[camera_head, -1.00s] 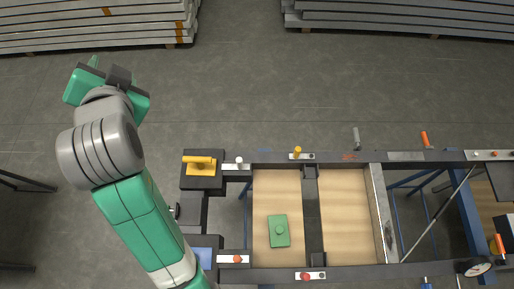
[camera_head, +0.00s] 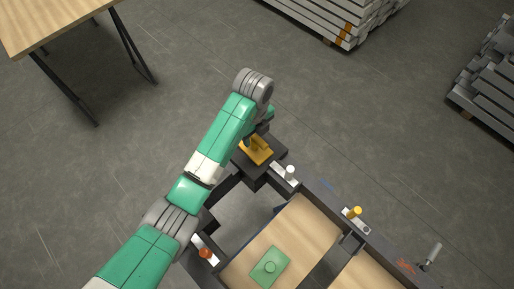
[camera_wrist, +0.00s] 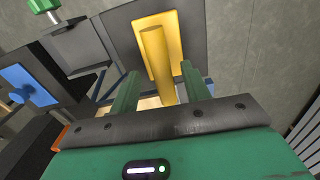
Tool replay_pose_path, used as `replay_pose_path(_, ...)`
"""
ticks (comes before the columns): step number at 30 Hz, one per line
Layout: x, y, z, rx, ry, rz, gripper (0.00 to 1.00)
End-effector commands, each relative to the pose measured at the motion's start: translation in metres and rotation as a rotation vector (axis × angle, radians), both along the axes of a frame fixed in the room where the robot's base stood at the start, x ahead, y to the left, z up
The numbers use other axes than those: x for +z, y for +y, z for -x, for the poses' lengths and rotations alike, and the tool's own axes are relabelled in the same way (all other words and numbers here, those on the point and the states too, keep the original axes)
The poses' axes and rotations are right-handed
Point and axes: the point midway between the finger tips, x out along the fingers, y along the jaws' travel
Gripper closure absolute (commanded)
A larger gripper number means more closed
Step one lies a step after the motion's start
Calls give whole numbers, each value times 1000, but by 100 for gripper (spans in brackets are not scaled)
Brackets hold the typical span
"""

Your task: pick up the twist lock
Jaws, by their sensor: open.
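The yellow twist lock (camera_head: 256,152), a flat plate with a rod-like handle, sits on a dark corner block of the frame. In the wrist view, the handle of the twist lock (camera_wrist: 156,55) points toward the camera and lies between my two green fingers. My gripper (camera_wrist: 160,88) is open, with a gap visible on each side of the handle. In the head view my gripper (camera_head: 266,124) is right above the corner block, partly hidden by my own arm.
A green block with a round knob (camera_head: 262,268) lies on a wooden panel (camera_head: 300,222). White (camera_head: 290,173), yellow (camera_head: 354,212) and red-orange (camera_head: 205,253) pegs stand along the frame. A blue part (camera_wrist: 28,88) is at left in the wrist view. A wooden table (camera_head: 50,22) stands far left.

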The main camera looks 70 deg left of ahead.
Motion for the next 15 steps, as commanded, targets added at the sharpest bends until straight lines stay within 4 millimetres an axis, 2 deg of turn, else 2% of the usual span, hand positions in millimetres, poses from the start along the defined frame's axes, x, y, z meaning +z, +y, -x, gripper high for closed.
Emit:
replay_pose_path(1, -13, 1, 1, 1, 3, 2, 53)
replay_pose_path(3, -27, 2, 0, 1, 3, 2, 53)
replay_pose_path(6, -41, 2, 0, 0, 2, 2, 53)
replay_pose_path(9, -47, 2, 0, 0, 1, 0, 53)
replay_pose_path(15, -46, 2, 0, 0, 0, 0, 53)
